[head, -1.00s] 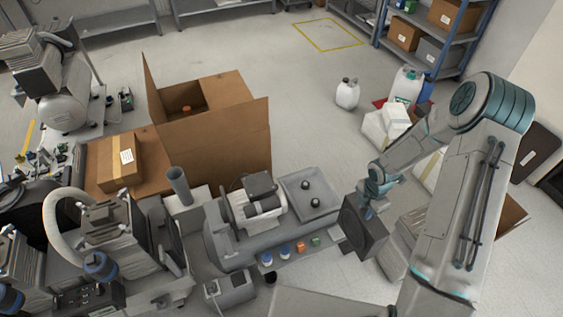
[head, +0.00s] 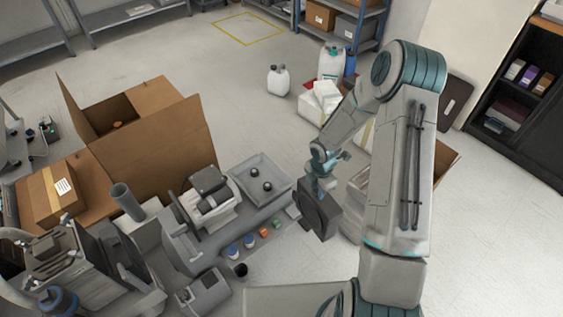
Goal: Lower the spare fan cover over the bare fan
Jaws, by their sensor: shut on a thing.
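My gripper (head: 322,181) is shut on a dark, square fan cover (head: 319,214) with a round pattern on its face. The cover hangs upright and slightly tilted below the fingers, right of the compressor and apart from it. The compressor (head: 180,245) is a grey tank unit with a motor and pump block (head: 210,190) on top. I cannot clearly make out the bare fan; the motor's left end is small and partly hidden.
A grey tray (head: 262,172) with two dark knobs lies between compressor and cover. Several small coloured parts (head: 250,240) sit on a ledge in front. A large open cardboard box (head: 165,150) stands behind. White jugs and bags (head: 325,95) are behind my arm.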

